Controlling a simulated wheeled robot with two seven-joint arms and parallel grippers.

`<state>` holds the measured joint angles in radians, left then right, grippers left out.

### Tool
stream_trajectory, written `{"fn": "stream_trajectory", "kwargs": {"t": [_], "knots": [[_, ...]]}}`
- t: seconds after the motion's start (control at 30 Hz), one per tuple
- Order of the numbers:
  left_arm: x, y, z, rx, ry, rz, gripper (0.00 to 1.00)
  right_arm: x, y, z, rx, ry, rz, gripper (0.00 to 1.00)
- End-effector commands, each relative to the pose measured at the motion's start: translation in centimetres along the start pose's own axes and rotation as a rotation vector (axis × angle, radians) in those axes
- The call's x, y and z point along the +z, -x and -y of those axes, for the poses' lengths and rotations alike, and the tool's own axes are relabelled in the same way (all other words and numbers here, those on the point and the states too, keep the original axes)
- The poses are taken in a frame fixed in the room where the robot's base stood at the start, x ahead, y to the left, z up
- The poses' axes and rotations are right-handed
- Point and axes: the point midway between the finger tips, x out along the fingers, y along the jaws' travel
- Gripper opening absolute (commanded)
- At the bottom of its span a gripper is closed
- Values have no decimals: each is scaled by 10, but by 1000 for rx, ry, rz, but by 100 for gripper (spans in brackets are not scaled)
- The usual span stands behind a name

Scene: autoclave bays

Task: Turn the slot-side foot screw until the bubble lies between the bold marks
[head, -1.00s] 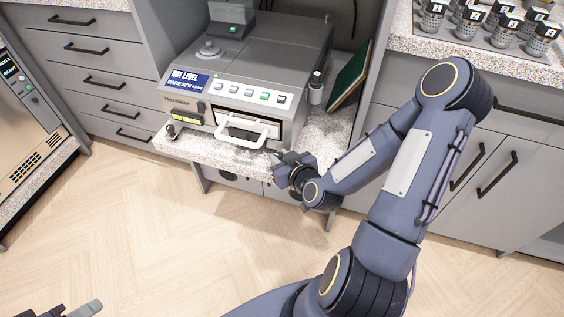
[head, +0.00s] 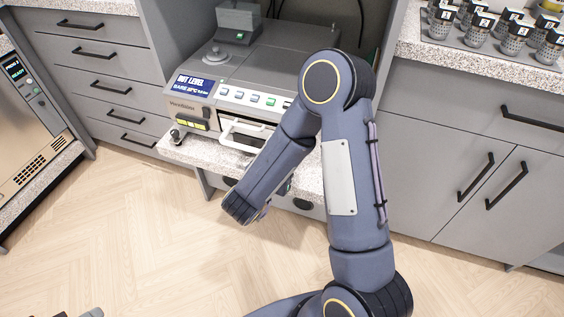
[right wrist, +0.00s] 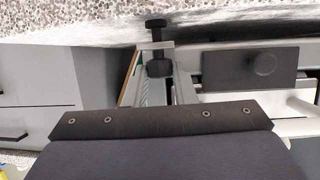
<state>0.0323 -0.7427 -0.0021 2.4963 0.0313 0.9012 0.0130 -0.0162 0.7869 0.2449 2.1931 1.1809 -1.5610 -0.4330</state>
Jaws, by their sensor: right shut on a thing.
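The grey benchtop unit (head: 255,72) stands on a speckled counter, and its blue display (head: 194,84) reads "NOT LEVEL". A yellow-green strip (head: 190,124), perhaps the level vial, is on its front left; no bubble or bold marks can be made out. A black screw (right wrist: 156,24) shows at the counter edge in the right wrist view. My right gripper (right wrist: 158,62) is shut on this foot screw, its pale fingers on either side. In the head view my forearm hides the fingertips. My left gripper (head: 80,313) barely shows at the bottom left edge.
A white door handle (head: 243,133) sticks out at the unit's front, close to my right forearm. A dark knob (right wrist: 262,64) on a panel is right of my fingers. Several lidded containers stand on the right counter (head: 480,66).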

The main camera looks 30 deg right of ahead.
Motion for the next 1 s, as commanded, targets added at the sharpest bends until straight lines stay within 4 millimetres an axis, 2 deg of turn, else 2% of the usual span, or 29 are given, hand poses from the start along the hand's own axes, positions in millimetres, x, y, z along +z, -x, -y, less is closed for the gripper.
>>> {"fn": "stream_trajectory", "kwargs": {"t": [0.37,0.9,0.93,1.0], "knots": [[-6,12,-5,0,0,0,36,-2,0,3,149,-64,-4,1],[-6,12,-6,0,0,0,36,-1,-1,2,172,-72,-3,1],[-6,12,-6,0,0,0,36,-1,-1,2,172,-72,-3,25],[-6,12,-6,0,0,0,36,-1,-1,2,172,-72,-3,33]]}}
